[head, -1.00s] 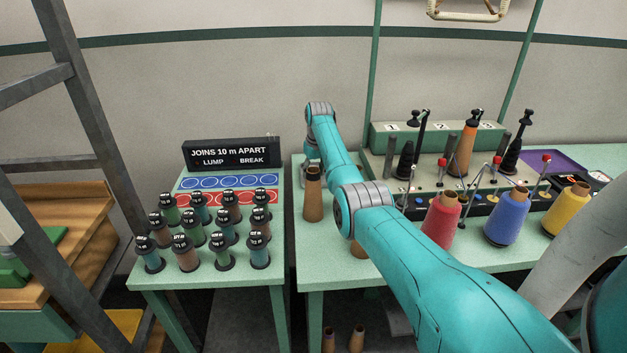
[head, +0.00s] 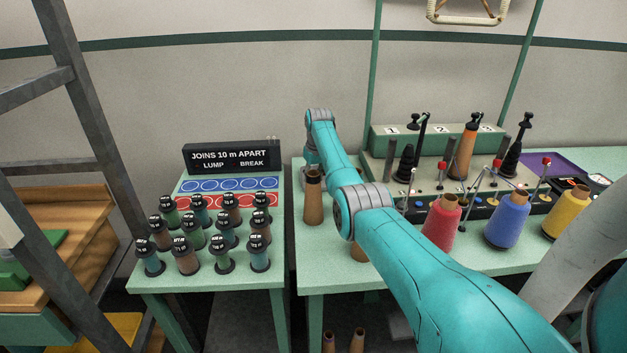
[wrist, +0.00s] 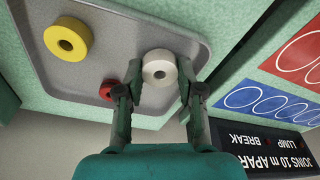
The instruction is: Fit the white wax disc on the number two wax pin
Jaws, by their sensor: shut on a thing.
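The white wax disc (wrist: 150,77), a thick ring with a central hole, is between the fingertips of my gripper (wrist: 160,78) in the wrist view. My gripper is shut on it, over a grey tray (wrist: 95,22). In the head view my gripper and the disc are hidden behind my arm and a brown cone. A green panel (head: 461,135) marked 1, 2 and 3 stands at the back of the right table. Several upright posts stand before it; I cannot tell which is the number two wax pin.
A yellow disc (wrist: 58,42) and a red disc (wrist: 107,84) lie on the tray. Red (head: 440,224), blue (head: 507,219) and yellow (head: 566,213) yarn cones stand before the posts. A brown cone (head: 313,199) stands near my arm. Several bobbins crowd the left table (head: 190,290).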

